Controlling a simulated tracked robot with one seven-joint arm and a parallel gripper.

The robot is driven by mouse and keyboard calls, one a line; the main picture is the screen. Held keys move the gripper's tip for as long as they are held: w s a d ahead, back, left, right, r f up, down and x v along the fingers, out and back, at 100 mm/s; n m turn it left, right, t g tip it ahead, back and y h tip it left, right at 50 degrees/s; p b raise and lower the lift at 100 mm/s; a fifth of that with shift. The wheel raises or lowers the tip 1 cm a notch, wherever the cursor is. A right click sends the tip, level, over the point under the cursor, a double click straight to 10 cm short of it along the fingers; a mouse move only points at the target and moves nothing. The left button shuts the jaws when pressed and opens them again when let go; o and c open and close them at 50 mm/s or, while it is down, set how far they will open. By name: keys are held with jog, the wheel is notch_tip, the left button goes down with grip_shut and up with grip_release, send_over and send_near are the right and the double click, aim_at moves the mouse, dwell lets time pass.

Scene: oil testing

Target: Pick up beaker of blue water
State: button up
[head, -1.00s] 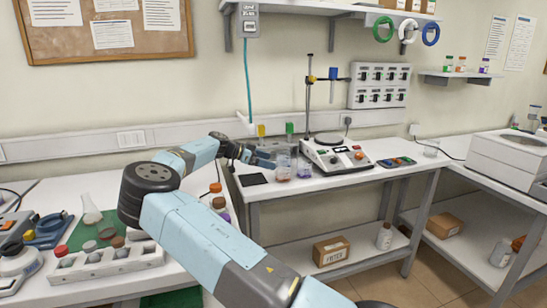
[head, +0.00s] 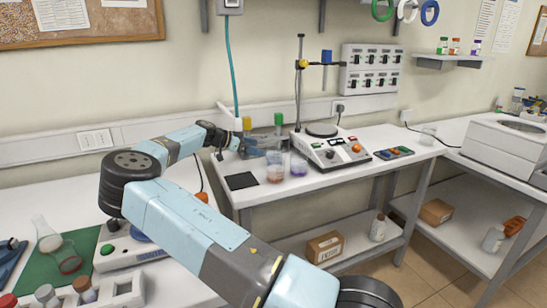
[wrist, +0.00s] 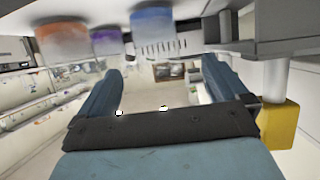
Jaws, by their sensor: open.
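Three beakers show at the top of the wrist view: one with blue liquid (wrist: 152,25), one purple (wrist: 106,41) and one orange (wrist: 62,42). My gripper (wrist: 160,75) is open, with nothing between its fingers. The blue beaker lies beyond the fingers, apart from them. In the head view my gripper (head: 252,147) is low over the back bench, left of the beakers. The orange beaker (head: 275,168) and purple beaker (head: 298,165) stand there in front. The blue beaker is not clear in the head view, where other glass overlaps it.
A stirrer hotplate (head: 330,150) with a stand is right of the beakers. A black pad (head: 241,181) lies at the bench's front left. A yellow-topped post (head: 247,123) and a green-topped one (head: 278,119) stand close behind my gripper. The yellow part (wrist: 279,125) is near in the wrist view.

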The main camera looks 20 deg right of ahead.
aim_at(274, 152)
jog(key=shift+s+x, duration=0.15)
jog(key=shift+x, duration=2.15)
jog(key=shift+s+x, duration=0.1)
jog(key=shift+x, duration=2.25)
jog(key=shift+c, duration=0.5)
jog(key=c, duration=1)
jog(key=shift+c, duration=0.6)
jog(key=shift+r, duration=0.1)
